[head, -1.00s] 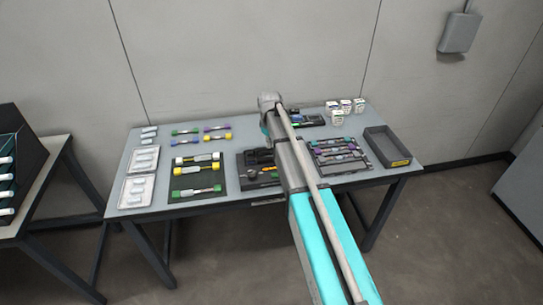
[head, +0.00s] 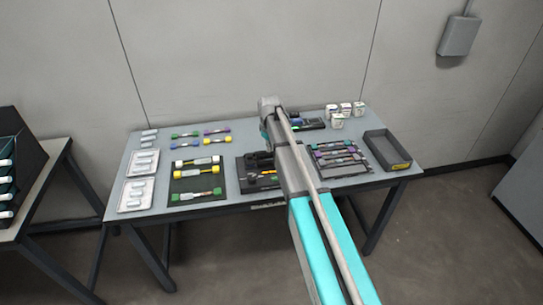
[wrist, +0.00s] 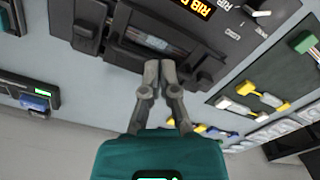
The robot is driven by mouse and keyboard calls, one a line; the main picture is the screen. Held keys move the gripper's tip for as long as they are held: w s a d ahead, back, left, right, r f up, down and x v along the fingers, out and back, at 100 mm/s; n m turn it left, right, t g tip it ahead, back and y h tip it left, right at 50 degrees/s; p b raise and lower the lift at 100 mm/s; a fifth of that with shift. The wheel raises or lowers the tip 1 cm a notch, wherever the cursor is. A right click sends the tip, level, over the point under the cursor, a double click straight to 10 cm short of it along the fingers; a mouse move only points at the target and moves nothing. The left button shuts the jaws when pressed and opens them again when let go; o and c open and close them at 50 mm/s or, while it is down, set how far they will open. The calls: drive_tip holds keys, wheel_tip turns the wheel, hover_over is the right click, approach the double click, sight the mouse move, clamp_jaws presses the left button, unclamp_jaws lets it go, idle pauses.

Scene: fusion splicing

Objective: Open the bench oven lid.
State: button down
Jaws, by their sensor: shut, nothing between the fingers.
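A dark device with an orange display (wrist: 192,8) sits at the middle of the table; it also shows in the head view (head: 256,178), partly behind my arm. Its front has a raised dark part with a long glossy slot or window (wrist: 150,40). A smaller dark unit with a green display (wrist: 42,92) stands apart from it, and shows at the back of the table in the head view (head: 312,124). I cannot tell for sure which bears the oven lid. My gripper (wrist: 160,64) is shut and empty, its fingertips close to the raised part's edge; contact is unclear. The head view hides the fingers.
A dark mat with yellow-ended holders (head: 197,195) lies left of the device, with pale trays (head: 138,194) beyond. Right of my arm are a rack of purple-ended pieces (head: 340,160), an empty grey tray (head: 376,140) and several small white boxes (head: 337,122).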

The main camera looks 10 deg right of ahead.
sight(269, 155)
drive_tip(key=shift+f+b, duration=0.8)
drive_tip(key=shift+f, duration=0.05)
idle(0.6)
drive_tip(key=shift+w, duration=0.3)
idle(0.7)
drive_tip(key=shift+w+r+p, duration=0.45)
drive_tip(key=shift+r+p, duration=0.3)
drive_tip(key=shift+r, duration=0.05)
drive_tip(key=shift+w+r+p, duration=0.6)
idle(1.0)
drive_tip(key=shift+r, duration=0.1)
drive_tip(key=w+r+p, duration=0.3)
drive_tip(key=r+p, duration=0.5)
idle(1.1)
drive_tip(key=shift+s+f, duration=0.1)
idle(0.8)
